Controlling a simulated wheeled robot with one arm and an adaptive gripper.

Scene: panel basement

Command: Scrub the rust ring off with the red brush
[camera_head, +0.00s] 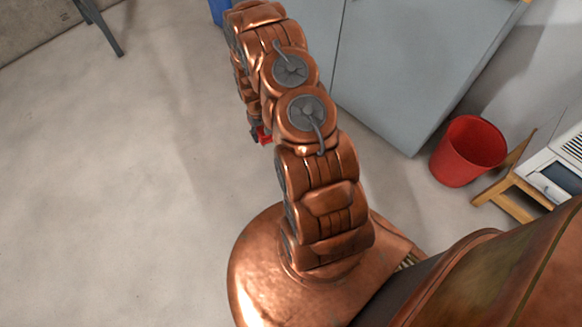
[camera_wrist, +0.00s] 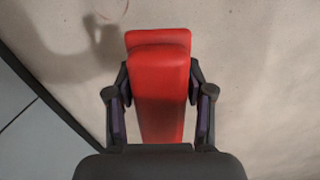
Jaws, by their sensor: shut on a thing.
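The red brush (camera_wrist: 160,105) is in the middle of the wrist view, held between the two dark fingers of my gripper (camera_wrist: 159,78). My gripper is shut on it. Its bristles do not show. In the head view only a small red piece of the brush (camera_head: 264,135) shows beside my arm, which hides the rest of it and most of my gripper. No ring shows in the head view.
A grey cabinet (camera_head: 390,75) stands behind my arm to the right. A red bucket (camera_head: 468,152) and a wooden stand (camera_head: 525,180) with a white appliance (camera_head: 560,165) are further right.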

